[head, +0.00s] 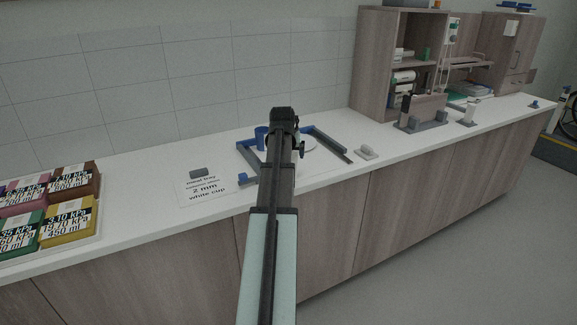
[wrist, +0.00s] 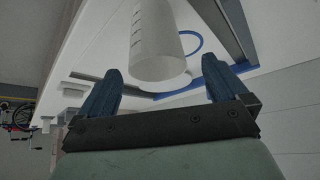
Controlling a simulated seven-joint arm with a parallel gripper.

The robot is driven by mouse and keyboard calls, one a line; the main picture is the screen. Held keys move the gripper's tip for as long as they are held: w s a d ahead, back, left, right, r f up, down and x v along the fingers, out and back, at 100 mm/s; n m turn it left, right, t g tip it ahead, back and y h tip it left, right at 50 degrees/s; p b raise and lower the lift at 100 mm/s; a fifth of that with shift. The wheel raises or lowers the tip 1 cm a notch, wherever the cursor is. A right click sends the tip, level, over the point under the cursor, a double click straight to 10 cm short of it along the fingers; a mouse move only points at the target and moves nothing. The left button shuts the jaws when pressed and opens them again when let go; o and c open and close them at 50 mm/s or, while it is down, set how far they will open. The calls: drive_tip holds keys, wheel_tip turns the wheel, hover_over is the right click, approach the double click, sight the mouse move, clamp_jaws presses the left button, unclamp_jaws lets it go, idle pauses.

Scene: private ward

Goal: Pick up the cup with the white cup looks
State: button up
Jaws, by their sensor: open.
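The white cup (wrist: 157,45) shows in the wrist view as a pale cylinder with faint marks along its side. It is ahead of my gripper (wrist: 161,66), in line with the gap between the two blue fingers. The fingers are apart, with nothing shut between them. In the head view my gripper (head: 283,128) is over the tray area on the counter and covers much of what lies behind it. A pale patch shows just right of it; I cannot tell whether that is the cup.
A blue cup (head: 261,138) stands left of my gripper. Grey-blue tray edges (head: 328,143) surround the spot. A printed card (head: 207,189) lies on the white counter (head: 140,190). Coloured boxes (head: 68,218) stand at left, a wooden shelf unit (head: 385,65) at back right.

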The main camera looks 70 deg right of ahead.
drive_tip(key=x, duration=0.4)
drive_tip(key=shift+s+d+f, duration=0.1)
drive_tip(key=shift+s+d, duration=0.05)
drive_tip(key=c, duration=1)
drive_tip(key=shift+o, duration=0.2)
